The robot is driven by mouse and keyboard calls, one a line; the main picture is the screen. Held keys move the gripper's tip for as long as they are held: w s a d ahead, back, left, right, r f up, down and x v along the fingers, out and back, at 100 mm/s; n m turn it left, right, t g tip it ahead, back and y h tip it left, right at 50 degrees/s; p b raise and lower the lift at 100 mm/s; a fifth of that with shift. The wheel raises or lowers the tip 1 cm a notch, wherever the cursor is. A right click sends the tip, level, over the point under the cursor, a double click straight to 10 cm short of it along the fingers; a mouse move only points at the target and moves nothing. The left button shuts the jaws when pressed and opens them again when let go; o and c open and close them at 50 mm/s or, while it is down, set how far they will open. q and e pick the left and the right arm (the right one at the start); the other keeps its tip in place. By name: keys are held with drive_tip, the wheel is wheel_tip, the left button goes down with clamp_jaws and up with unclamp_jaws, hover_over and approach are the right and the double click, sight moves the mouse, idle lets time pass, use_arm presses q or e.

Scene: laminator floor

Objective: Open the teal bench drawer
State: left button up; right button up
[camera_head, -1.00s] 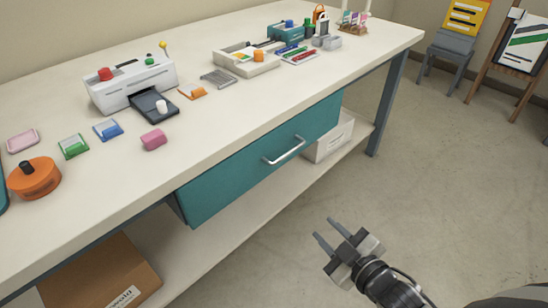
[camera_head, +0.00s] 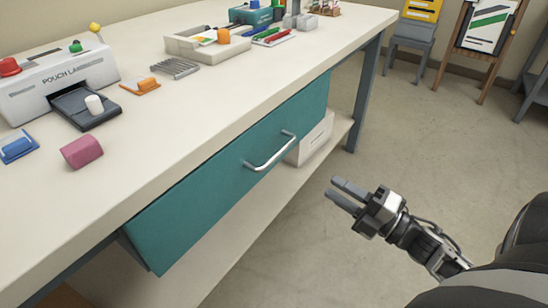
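The teal bench drawer (camera_head: 205,209) is under the white bench top and looks closed, its front flush below the edge. My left gripper is not in view.
The bench top (camera_head: 190,105) carries a pouch laminator (camera_head: 60,82), a pink block (camera_head: 82,151), a white tray (camera_head: 208,46) and several small items. A white box (camera_head: 312,140) stands on the lower shelf. A bench leg (camera_head: 366,95) is beyond it.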

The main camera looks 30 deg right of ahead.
sight(279, 151)
drive_tip(key=x, duration=1.5)
drive_tip(key=shift+w+a+r+b, duration=0.1)
drive_tip(key=shift+w+b, duration=0.15)
drive_tip(key=shift+b, duration=0.05)
clamp_jaws()
